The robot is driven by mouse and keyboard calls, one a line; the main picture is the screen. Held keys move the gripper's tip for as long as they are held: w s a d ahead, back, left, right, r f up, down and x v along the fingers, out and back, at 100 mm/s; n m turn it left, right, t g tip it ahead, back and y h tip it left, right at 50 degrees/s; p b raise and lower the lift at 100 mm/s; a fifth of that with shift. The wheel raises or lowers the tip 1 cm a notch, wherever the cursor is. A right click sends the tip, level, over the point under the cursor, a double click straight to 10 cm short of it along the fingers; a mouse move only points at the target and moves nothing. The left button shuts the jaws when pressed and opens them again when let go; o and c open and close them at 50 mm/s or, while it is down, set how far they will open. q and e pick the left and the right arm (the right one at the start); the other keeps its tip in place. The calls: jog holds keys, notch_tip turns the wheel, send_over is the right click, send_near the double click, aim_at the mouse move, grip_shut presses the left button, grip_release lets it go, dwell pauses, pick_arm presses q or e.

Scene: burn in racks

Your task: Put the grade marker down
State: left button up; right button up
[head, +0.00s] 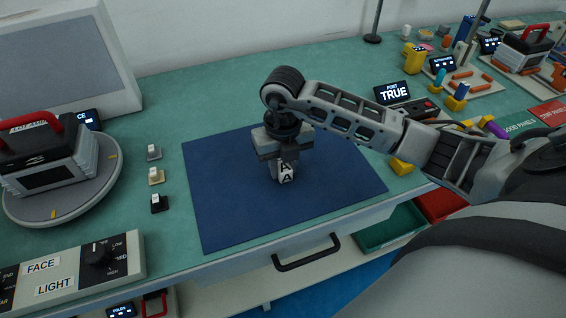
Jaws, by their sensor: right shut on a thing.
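The grade marker (287,174) is a small pale block with black letter A marks on its faces. It is at the middle of the dark blue mat (219,205). My right gripper (279,165) points down over the mat and is shut on the marker from above. The gripper hides the marker's upper part. I cannot tell whether the marker's bottom touches the mat. My left gripper is not in view.
A control panel (70,270) is at the front left. A display reading TRUE (393,92) stands behind my right arm. The mat around the marker is clear.

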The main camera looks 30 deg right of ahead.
aim_at(283, 165)
jog(key=shift+f, duration=0.2)
jog(key=o, duration=0.9)
jog(key=shift+o, duration=0.2)
jog(key=shift+r, duration=0.2)
notch_tip(283, 165, up, 12)
